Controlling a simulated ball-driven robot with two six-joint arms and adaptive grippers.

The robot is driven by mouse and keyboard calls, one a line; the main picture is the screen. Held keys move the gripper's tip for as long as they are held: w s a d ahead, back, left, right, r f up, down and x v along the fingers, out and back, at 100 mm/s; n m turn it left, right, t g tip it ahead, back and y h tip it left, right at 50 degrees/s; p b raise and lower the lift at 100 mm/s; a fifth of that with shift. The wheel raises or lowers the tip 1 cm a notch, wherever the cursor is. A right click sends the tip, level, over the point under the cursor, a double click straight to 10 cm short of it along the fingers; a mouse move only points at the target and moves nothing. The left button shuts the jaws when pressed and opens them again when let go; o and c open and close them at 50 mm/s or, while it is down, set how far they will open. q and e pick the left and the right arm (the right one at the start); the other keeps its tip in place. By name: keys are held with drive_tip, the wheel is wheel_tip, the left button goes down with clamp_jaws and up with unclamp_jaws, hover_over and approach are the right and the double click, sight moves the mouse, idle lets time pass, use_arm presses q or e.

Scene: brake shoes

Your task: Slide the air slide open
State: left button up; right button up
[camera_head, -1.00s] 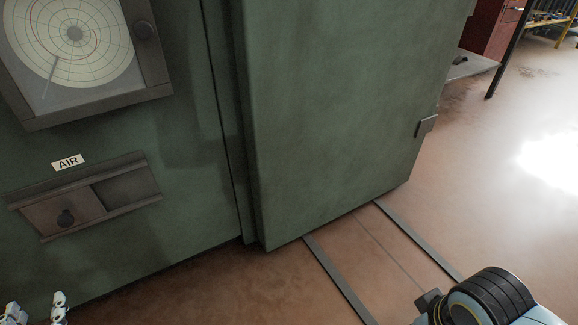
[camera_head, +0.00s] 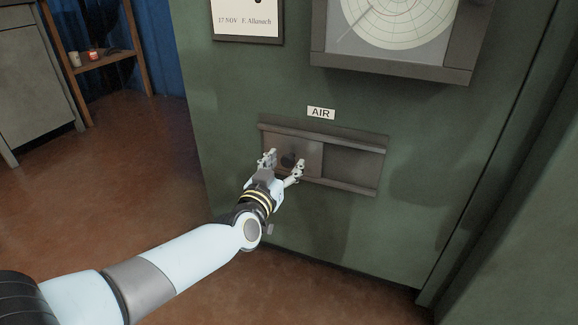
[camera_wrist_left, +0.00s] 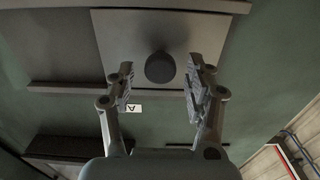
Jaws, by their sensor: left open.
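The air slide (camera_head: 309,158) is a brownish-grey plate with a dark round knob (camera_head: 288,160), set in two horizontal rails under a white AIR label (camera_head: 321,113). The plate covers the left part of the railed frame, and a dark recess (camera_head: 351,168) shows at the right. My left gripper (camera_head: 283,166) is open in front of the plate, one finger on each side of the knob in the picture. In the left wrist view the knob (camera_wrist_left: 160,67) is centred just beyond the open fingertips; I see no clear contact. My right gripper is not in view.
A chart recorder (camera_head: 395,30) juts out above the slide on the green cabinet (camera_head: 300,230). A framed card (camera_head: 247,18) hangs at upper left. A wooden shelf (camera_head: 95,55) and grey cupboard (camera_head: 30,75) stand at far left, with open floor before them.

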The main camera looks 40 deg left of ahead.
use_arm(q)
drive_tip(key=shift+x, duration=1.05)
drive_tip(key=shift+c, duration=0.2)
clamp_jaws()
